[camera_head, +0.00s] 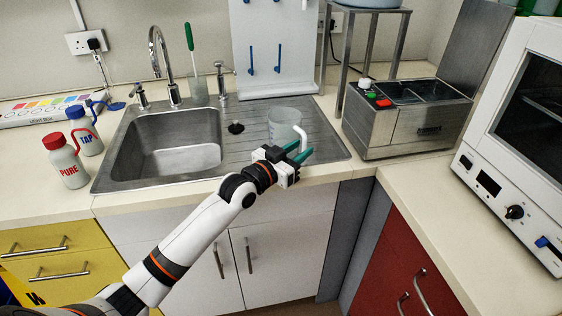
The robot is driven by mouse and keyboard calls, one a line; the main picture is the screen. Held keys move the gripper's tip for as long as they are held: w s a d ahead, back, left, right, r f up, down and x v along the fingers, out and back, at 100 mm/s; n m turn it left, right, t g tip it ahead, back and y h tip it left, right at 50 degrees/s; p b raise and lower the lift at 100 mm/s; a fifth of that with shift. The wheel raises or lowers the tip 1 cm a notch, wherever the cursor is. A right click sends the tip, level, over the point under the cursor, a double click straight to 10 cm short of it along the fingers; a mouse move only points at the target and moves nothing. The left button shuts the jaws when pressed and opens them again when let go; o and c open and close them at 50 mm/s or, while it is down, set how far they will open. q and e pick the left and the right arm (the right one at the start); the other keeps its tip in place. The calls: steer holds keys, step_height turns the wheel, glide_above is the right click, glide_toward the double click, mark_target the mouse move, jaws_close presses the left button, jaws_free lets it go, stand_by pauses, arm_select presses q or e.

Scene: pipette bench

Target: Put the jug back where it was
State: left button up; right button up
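The jug (284,123) is clear and stands upright on the ribbed drainer (334,146) to the right of the sink bowl. Its pale handle (302,137) is on its right side, towards the front. My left gripper (299,151) is at the front edge of the drainer, just in front of the jug and below its handle. Its two green fingers are apart, with nothing seen between them. The gripper's body hides part of the jug's base. I cannot tell whether a finger touches the handle. My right gripper is not in view.
The sink bowl (166,144) and tap (160,57) are left of the jug. A black plug (236,127) lies on the drainer. A steel water bath (408,122) stands close on the right. PURE (66,164) and TAP (87,135) bottles stand at left. The right counter front is clear.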

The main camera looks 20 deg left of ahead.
arm_select(q)
steer(key=v, duration=0.8)
